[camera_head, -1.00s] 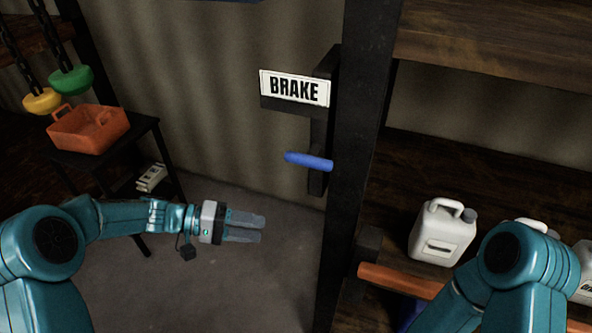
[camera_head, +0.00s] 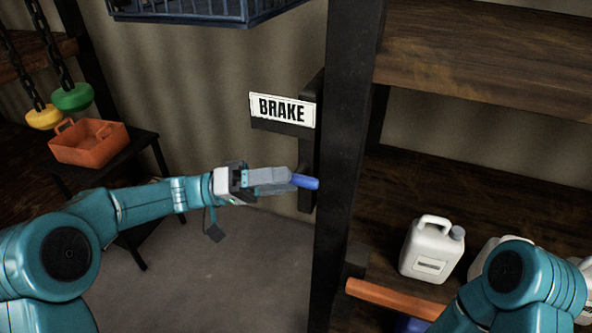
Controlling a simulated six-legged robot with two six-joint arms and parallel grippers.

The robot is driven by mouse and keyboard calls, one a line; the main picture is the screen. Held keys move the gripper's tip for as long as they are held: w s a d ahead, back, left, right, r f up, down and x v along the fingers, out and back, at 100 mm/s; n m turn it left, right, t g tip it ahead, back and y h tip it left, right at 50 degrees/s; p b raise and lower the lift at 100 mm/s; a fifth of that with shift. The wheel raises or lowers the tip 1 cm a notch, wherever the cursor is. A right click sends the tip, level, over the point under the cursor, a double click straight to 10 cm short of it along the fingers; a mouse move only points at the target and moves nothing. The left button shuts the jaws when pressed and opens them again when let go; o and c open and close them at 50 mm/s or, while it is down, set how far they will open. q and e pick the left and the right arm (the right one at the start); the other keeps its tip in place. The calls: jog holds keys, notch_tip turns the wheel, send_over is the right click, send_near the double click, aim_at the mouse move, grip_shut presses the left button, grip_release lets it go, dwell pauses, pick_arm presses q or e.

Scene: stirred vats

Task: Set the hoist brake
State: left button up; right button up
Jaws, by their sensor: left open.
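The brake has a blue handle (camera_head: 306,182) that sticks out to the left from a dark bracket on a black post (camera_head: 346,150). A white sign reading BRAKE (camera_head: 283,110) is fixed above the handle. My left gripper (camera_head: 290,178) is open, with its fingers at the handle's left end and overlapping it in the picture. I cannot tell whether the fingers touch it. The handle's left end is partly hidden by the fingers. My right arm (camera_head: 515,285) shows at the lower right, but its gripper is out of view.
Wooden shelves (camera_head: 480,60) stand right of the post, with white jugs (camera_head: 432,248) and an orange bar (camera_head: 392,298) on the lower one. At left, an orange basket (camera_head: 88,143) sits on a dark table below yellow (camera_head: 44,117) and green (camera_head: 72,97) chain weights. The floor between is clear.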

aim_at(295, 179)
pick_arm(q)
jog(key=x, duration=0.3)
jog(key=shift+d, duration=0.15)
grip_shut()
